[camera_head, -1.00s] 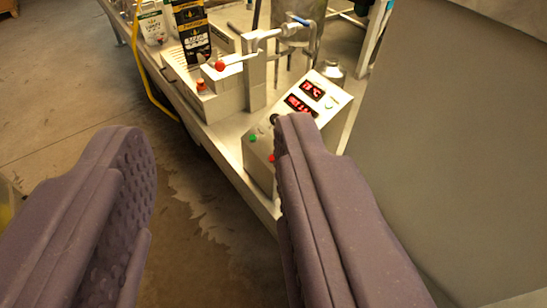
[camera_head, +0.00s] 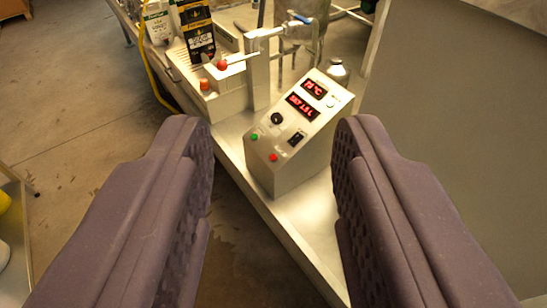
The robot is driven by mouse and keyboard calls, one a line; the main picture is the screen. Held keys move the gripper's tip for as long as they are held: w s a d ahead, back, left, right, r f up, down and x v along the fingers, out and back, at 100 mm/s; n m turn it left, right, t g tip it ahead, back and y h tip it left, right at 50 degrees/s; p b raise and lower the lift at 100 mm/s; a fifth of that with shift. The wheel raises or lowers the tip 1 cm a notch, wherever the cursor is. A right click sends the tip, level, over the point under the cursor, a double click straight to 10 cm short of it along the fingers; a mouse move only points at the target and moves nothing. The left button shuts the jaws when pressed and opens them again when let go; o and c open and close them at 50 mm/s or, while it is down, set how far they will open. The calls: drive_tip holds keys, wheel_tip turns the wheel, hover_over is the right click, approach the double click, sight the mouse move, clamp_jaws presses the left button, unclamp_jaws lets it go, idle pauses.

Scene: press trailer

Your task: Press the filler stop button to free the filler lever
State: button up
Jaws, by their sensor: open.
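The filler (camera_head: 232,100) is a pale block assembly on the metal trailer bench, in the upper middle of the view. An orange-red button (camera_head: 204,84) sits on its left side. Beside it is the filler lever (camera_head: 240,61), a thin rod with a red ball knob (camera_head: 221,65). My gripper (camera_head: 272,125) is open and empty, its two dark purple-grey fingers pointing forward. The fingertips appear nearer to me than the filler and touch nothing visible. The button and knob lie beyond the left fingertip, both in clear sight.
A sloped control box (camera_head: 298,130) with red displays, a black knob, a green button (camera_head: 254,136) and a red button (camera_head: 273,157) shows between the fingers. Cartons (camera_head: 194,30) stand behind the filler. A grey panel (camera_head: 460,110) borders the right. Open floor (camera_head: 70,110) lies left.

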clamp_jaws()
idle(1.7)
